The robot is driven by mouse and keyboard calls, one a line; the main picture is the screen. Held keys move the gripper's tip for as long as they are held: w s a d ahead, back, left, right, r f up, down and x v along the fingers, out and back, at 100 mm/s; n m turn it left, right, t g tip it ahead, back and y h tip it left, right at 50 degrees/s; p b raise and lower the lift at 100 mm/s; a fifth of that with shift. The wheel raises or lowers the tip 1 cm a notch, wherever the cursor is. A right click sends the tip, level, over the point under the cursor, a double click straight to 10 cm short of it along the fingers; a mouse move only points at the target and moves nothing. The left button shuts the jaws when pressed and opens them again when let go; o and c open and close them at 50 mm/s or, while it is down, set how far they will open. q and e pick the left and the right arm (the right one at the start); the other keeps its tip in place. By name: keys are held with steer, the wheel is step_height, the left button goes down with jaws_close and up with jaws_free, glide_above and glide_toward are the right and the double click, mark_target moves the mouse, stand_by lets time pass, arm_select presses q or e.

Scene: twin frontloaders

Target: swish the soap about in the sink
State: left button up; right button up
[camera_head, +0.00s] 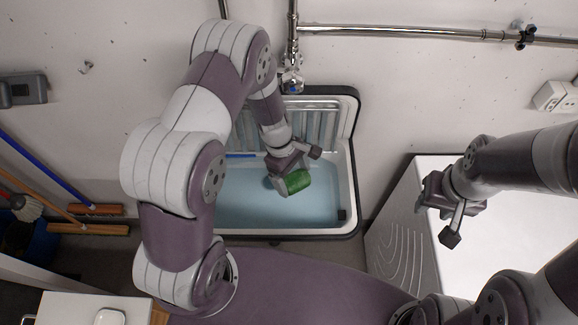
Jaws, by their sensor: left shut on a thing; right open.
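The sink (349,188) is a white basin with a dark rim, holding pale blue water, against the back wall. A green bar of soap (298,181) is in my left gripper (290,177), which is shut on it. The gripper reaches down into the basin, over the middle of the water. I cannot tell whether the soap touches the water. My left arm hides part of the sink's left side. My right gripper (445,216) is open and empty, to the right of the sink, above a white machine.
The white machine (405,235) with a ribbed side stands right of the sink. A tap (291,82) and pipe (400,31) are on the wall above the basin. Brooms (95,209) and a dark blue bucket (35,240) are at the left. A white counter (70,308) is at front left.

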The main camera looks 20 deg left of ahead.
arm_select(q)
steer(key=f+b, duration=0.4)
steer(key=f, duration=0.1)
steer(key=f+b, duration=0.4)
steer(key=f, duration=0.1)
steer(key=f+b, duration=0.5)
steer(key=shift+w+a+f, duration=0.1)
steer(key=shift+a+f, duration=0.15)
steer(key=shift+f, duration=0.1)
steer(key=shift+d, duration=0.1)
stand_by(0.9)
steer(key=shift+w+d+r, duration=0.1)
steer(key=shift+d, duration=0.25)
steer(key=d, duration=0.2)
steer(key=w+d, duration=0.1)
steer(key=d, duration=0.1)
